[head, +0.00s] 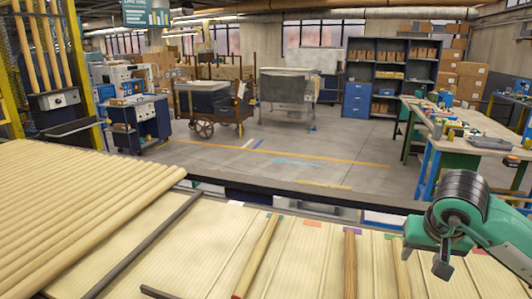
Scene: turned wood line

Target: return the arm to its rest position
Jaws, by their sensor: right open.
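My right arm (485,228) comes in from the right edge, with green links and a dark ribbed round joint. My right gripper (430,256) hangs over the right part of the pale slatted line surface (310,262). It is open, and I see nothing held in it. A turned wood rod (402,274) lies just left of and below it. Another rod (350,265) and a lighter rod (257,258) lie further left, apart from the gripper. My left gripper is not in view.
Many pale rods (80,210) lie side by side at the left. Dark bars (150,240) cross the surface, and a dark rail (300,192) runs along its far edge. Beyond are open floor, a cart (205,100) and a cluttered workbench (465,125) at the right.

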